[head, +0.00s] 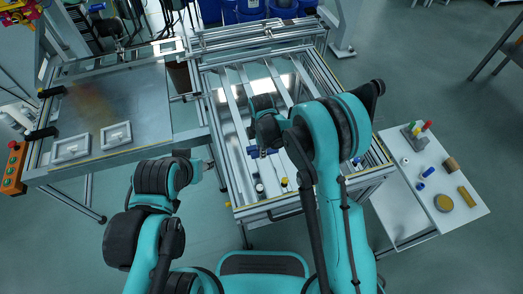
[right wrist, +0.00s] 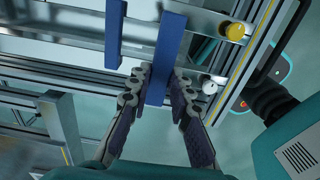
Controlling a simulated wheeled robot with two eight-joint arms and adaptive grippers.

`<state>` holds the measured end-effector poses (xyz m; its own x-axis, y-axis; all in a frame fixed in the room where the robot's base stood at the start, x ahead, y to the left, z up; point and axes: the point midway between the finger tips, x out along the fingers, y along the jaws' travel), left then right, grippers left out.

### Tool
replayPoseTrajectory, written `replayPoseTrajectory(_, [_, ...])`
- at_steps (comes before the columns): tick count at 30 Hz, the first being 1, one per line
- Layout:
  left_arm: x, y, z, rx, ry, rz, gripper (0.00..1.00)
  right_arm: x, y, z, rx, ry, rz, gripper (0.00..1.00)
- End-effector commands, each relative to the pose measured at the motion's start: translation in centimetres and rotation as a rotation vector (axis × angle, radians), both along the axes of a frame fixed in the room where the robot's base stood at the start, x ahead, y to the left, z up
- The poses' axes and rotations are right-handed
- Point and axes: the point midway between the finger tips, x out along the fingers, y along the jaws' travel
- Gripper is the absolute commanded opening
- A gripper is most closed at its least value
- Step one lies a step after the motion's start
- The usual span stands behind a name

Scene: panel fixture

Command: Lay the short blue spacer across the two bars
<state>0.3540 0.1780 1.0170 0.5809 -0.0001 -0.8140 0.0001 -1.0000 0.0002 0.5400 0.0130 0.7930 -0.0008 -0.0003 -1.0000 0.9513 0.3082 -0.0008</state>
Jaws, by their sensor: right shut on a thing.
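My right gripper (right wrist: 160,88) is shut on a blue spacer (right wrist: 168,50), with one finger on each long side. The spacer's far part extends beyond the fingertips, over the silver bars (right wrist: 62,38) of the panel fixture; I cannot tell whether it touches them. A second blue piece (right wrist: 115,25) lies to its left, apart from it. In the head view the right gripper (head: 264,150) is low over the fixture's near part, partly hidden by my arm, with blue (head: 251,151) showing beside it.
A yellow-capped piece (right wrist: 236,32) and a white-capped piece (right wrist: 210,87) stand near the fixture's edge. A white side table (head: 408,217) at right holds several small parts. A metal work table (head: 120,100) stands at left with a red-button box (head: 13,168).

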Motion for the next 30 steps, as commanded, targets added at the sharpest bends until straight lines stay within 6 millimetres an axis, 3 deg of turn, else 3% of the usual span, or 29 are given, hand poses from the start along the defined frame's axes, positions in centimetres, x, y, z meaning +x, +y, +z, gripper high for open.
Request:
replayPoseTrajectory(14, [0.0, 0.0, -0.6, 0.0, 0.0, 0.0, 0.43, 0.0, 0.0, -0.3, 0.0, -0.001, 0.003, 0.0])
replayPoseTrajectory(30, [0.0, 0.0, -5.5, 0.0, 0.0, 0.0, 0.43, 0.0, 0.0, -6.0, 0.0, -0.001, 0.002, 0.0])
